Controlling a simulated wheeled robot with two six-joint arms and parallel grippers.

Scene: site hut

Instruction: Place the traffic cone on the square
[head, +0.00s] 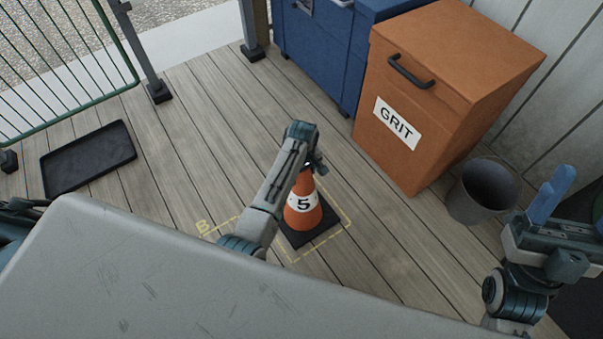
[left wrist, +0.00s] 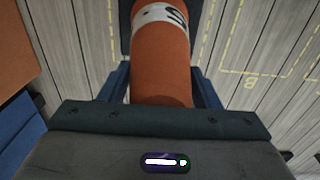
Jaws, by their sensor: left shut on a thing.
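The traffic cone (head: 301,212) is orange with a white band marked 5 and a black square base. It stands upright inside a yellow dashed square (head: 348,223) on the plank floor; I cannot tell whether its base touches the boards. My left gripper (head: 313,168) is shut on the cone near its top. In the left wrist view the cone (left wrist: 162,60) sits between the blue fingers, with dashed lines on both sides of its base. My right gripper (head: 551,193) is at the right, away from the cone; its finger gap is unclear.
Another yellow marking, lettered B (head: 203,227), lies left of the cone, partly behind my left arm. An orange grit bin (head: 440,120), a blue cabinet (head: 315,50) and a grey bucket (head: 482,190) stand behind and right. A black tray (head: 88,158) lies left by a green fence (head: 75,60).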

